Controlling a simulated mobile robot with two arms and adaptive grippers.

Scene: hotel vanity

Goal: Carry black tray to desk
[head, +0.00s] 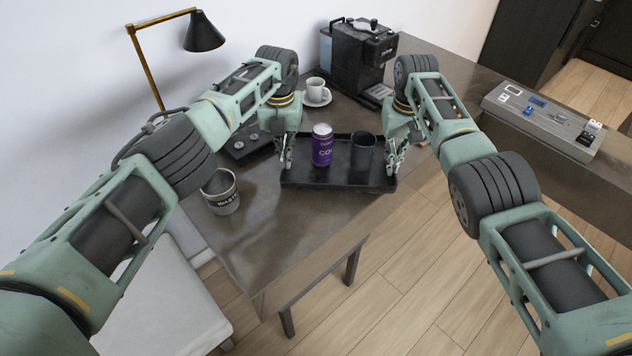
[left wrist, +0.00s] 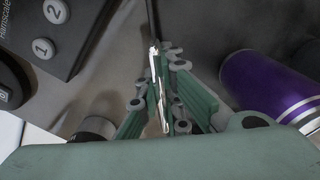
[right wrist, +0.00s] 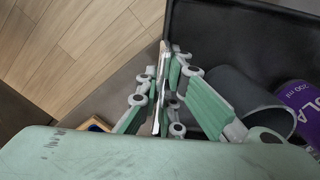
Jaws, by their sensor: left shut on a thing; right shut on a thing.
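The black tray (head: 335,187) is level over the desk (head: 285,225), near its right edge; I cannot tell whether it touches the top. A purple can (head: 322,150) and a dark grey cup (head: 362,153) stand upright on it. My left gripper (head: 287,160) is shut on the tray's left rim, and my right gripper (head: 392,162) on its right rim. The left wrist view shows the left fingers (left wrist: 160,90) closed on the thin rim beside the can (left wrist: 265,85). The right wrist view shows the right fingers (right wrist: 162,90) closed on the rim beside the cup (right wrist: 240,95).
A waste cup (head: 221,192) stands on the desk at left, near a black device with buttons (head: 245,148). A white cup (head: 316,88) on a saucer and a coffee machine (head: 358,58) stand behind the tray. A lamp (head: 203,33) is at back left. The desk's front is clear.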

